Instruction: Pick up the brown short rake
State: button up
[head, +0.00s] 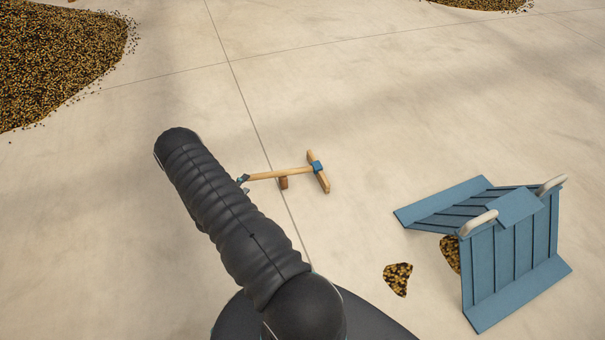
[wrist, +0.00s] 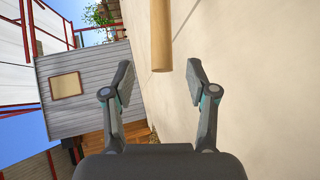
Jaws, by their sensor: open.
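The brown short rake (head: 282,174) lies on the pale concrete floor in the head view. It has a light wooden handle, a wooden crosspiece at its right end and a blue joint between them. A small brown block shows under its handle. In the wrist view the handle (wrist: 161,38) comes in from the top, and its end is just ahead of the fingers. My gripper (wrist: 160,85) is open and empty, with a finger on each side of the handle's line. In the head view my arm hides most of my gripper; only fingertips (head: 243,184) show at the handle's left end.
Blue ribbed panels with pale handles (head: 510,250) stand at the right. A small bean pile (head: 397,279) lies beside them. Large bean heaps lie at the upper left (head: 55,60) and top right (head: 480,3). The floor around the rake is clear.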

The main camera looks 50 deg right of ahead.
aim_at(250, 180)
jog(key=shift+x, duration=3.2)
jog(key=shift+f, duration=0.2)
jog(key=shift+c, duration=0.3)
grip_shut()
